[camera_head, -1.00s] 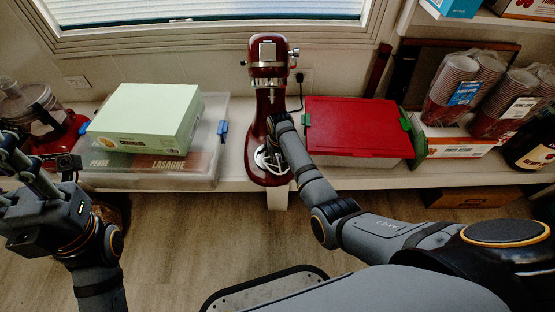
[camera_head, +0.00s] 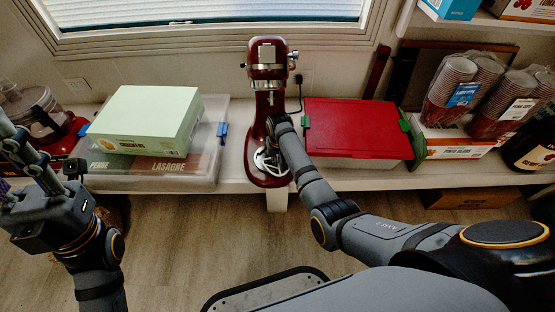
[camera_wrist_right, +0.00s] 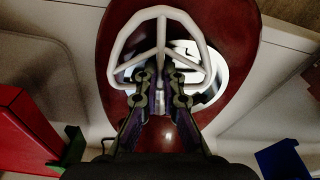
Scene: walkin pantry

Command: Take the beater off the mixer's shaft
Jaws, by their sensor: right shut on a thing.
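The dark red mixer (camera_head: 268,58) stands upright at the counter's front edge, its head over its base. The pale, open-framed beater (camera_head: 262,160) is low, over the mixer's base and well below the head. In the right wrist view the beater (camera_wrist_right: 161,14) lies across the middle, above the red base (camera_wrist_right: 235,30) and its shiny metal plate. My right gripper (camera_wrist_right: 160,82) is shut on the beater's middle part. I cannot tell whether the beater touches the base. My left gripper (camera_head: 22,165) is at the far left, away from the mixer, its fingertips partly cut off.
A red-lidded bin (camera_head: 355,128) stands close to the mixer's right. A pale green box (camera_head: 146,120) sits on a clear container (camera_head: 215,165) to the left. Stacked cups (camera_head: 455,85) and a dark jar (camera_head: 535,150) are farther right. A window is behind.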

